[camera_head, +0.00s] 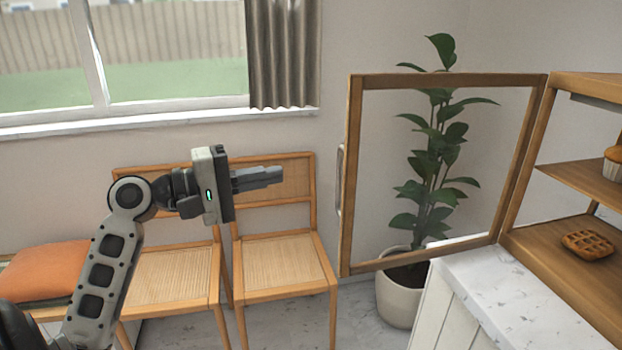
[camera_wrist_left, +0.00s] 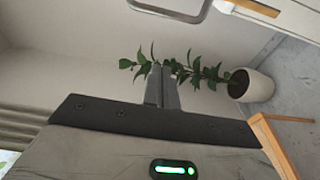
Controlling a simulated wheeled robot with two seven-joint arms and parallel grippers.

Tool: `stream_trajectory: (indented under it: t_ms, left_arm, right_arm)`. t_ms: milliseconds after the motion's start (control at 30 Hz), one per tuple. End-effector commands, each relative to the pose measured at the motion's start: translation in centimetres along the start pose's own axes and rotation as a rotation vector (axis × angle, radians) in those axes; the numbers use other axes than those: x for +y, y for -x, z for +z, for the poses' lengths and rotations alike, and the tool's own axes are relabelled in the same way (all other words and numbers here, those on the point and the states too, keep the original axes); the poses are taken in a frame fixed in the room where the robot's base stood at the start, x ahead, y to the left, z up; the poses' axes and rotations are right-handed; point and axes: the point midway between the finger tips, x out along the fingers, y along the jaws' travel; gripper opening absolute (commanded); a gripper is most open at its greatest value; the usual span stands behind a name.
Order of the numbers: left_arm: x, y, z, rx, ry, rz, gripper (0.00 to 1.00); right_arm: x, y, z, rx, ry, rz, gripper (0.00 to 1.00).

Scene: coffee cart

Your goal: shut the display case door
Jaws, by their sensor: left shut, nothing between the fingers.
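The display case door (camera_head: 355,180) is a wood-framed glass panel, standing wide open out to the left of the display case (camera_head: 555,190). A pale metal handle (camera_head: 340,180) is on its free left edge. My left gripper (camera_head: 280,175) is shut and empty, to the left of the door and apart from the handle, pointing right. In the left wrist view, my shut fingers (camera_wrist_left: 162,85) show in the middle, and the handle (camera_wrist_left: 170,5) is at the top edge. My right gripper is not in view.
Wooden chairs (camera_head: 285,255) stand below the window behind my left arm. A potted plant (camera_head: 400,300) stands behind the door glass. A marble counter (camera_head: 520,310) supports the case, which holds a waffle (camera_head: 587,244) and a muffin (camera_head: 614,165).

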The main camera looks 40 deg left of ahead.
Motion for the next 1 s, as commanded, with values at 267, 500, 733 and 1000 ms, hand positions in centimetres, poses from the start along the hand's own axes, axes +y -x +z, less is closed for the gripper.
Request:
stream_trajectory:
  t_ms: [267,500,733,1000]
  left_arm:
    - [0.6,-4.1,0.1,-0.007,0.007,0.008,0.00]
    - [0.5,-8.8,0.1,-0.005,0.006,0.007,0.00]
    - [0.3,-8.9,2.4,-0.004,0.005,0.004,0.00]
    - [0.2,-8.3,3.8,-0.003,0.005,0.004,0.00]
  right_arm:
    - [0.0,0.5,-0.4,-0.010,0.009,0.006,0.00]
    - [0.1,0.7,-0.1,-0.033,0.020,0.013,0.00]
    - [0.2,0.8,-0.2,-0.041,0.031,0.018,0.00]
    - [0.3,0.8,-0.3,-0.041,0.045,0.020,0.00]
